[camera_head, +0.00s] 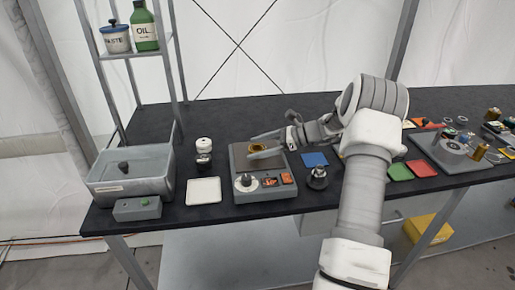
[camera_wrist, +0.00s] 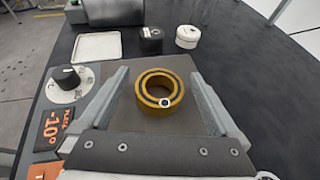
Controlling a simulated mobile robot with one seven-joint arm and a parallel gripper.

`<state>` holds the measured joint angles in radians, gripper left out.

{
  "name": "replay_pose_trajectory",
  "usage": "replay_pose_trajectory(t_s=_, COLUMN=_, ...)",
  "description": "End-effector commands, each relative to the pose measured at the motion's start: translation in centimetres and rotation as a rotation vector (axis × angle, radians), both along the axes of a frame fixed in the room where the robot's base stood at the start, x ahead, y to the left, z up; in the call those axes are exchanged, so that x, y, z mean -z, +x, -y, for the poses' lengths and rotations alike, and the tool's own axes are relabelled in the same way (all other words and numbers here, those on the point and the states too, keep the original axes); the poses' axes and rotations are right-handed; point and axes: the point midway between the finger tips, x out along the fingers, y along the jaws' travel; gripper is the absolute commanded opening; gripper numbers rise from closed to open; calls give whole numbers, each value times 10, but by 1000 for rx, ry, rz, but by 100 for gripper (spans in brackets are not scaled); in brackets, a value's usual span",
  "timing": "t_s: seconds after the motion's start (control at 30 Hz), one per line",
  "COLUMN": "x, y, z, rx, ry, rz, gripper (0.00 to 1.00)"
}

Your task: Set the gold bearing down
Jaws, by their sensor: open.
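The gold bearing (camera_wrist: 159,92) is a thick ring lying flat on the dark top of a grey device (camera_head: 258,158). In the wrist view it sits between my two open fingers, with a gap on each side. My gripper (camera_wrist: 160,100) is open around it and not touching it. In the head view the bearing (camera_head: 257,147) shows at the top of the device, beside my gripper (camera_head: 262,147), which reaches in from the right.
A white square tray (camera_head: 203,191), a grey bin (camera_head: 133,174) and a small black-and-white item (camera_head: 204,150) stand left of the device. A dark knobbed item (camera_head: 318,177) and coloured squares lie right. A shelf post (camera_head: 178,55) rises at back left.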

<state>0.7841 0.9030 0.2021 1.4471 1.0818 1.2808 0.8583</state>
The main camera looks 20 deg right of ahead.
Motion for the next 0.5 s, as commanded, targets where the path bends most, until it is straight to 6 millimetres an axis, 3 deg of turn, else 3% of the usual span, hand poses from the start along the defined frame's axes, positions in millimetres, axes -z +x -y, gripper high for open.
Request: replay_pose_trajectory(t_s=0.5, x=-38, y=-47, z=79, rx=3, ry=-2, rz=-1, gripper=97)
